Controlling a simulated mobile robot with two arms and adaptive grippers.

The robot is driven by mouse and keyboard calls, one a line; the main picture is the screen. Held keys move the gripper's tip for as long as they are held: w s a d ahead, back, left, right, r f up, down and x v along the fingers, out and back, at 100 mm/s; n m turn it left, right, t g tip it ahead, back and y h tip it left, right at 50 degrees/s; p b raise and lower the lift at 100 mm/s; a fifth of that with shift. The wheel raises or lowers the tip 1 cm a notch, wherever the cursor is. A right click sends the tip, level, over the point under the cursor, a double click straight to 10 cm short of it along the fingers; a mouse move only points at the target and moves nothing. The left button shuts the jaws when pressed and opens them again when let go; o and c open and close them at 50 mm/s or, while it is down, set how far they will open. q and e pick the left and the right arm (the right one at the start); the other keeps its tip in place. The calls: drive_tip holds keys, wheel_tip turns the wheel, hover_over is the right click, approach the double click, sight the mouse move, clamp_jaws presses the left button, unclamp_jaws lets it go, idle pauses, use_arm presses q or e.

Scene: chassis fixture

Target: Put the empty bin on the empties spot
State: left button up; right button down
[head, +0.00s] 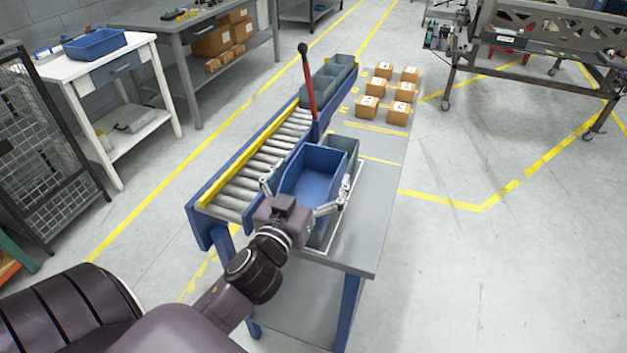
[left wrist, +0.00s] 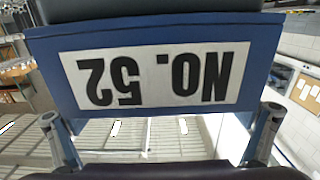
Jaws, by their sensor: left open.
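An empty blue bin (head: 312,172) is beside the roller conveyor, over the grey table. In the left wrist view its near wall (left wrist: 40,70) bears a white label reading "NO. 52", upside down. My left gripper (head: 303,195) is at this near wall, its fingers spread to either side of the bin. In the left wrist view the open fingers (left wrist: 160,114) stand near the wall's lower corners; I cannot tell whether they touch. Whether the bin rests on something is hidden. I cannot make out which place is the empties spot. My right gripper is not in view.
A grey bin (head: 347,144) shows behind the blue bin. Several cardboard boxes (head: 367,107) stand on the table's far part. More grey bins (head: 326,85) stand past the rollers (head: 262,160), near an upright red lever (head: 308,82). The table's right strip (head: 365,235) is clear.

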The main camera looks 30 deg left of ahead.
use_arm(q)
drive_tip(key=shift+w+a, duration=0.1)
drive_tip(key=shift+w, duration=0.3)
drive_tip(key=c, duration=1.4)
drive_tip(key=shift+r, duration=0.5)
wheel_tip(320, 180, up, 13)
drive_tip(key=p, duration=0.2)
wheel_tip(320, 180, up, 6)
drive_tip(key=p, duration=0.6)
hover_over(314, 192)
drive_tip(key=s+d+f+m+h+b, duration=0.1)
drive_tip(key=s+d+f, duration=0.1)
drive_tip(key=d+f, duration=0.2)
drive_tip(key=s+d+f+h+b, duration=0.1)
drive_tip(key=s+d+f+b, duration=0.1)
drive_tip(key=f, duration=0.5)
drive_tip(key=s+d+f+m+h+b, duration=0.1)
drive_tip(key=s+d+f+h+b, duration=0.1)
drive_tip(key=d+f, duration=0.4)
drive_tip(key=shift+s+d+m, duration=0.3)
drive_tip(key=shift+s+d, duration=0.3)
drive_tip(key=shift+s, duration=0.15)
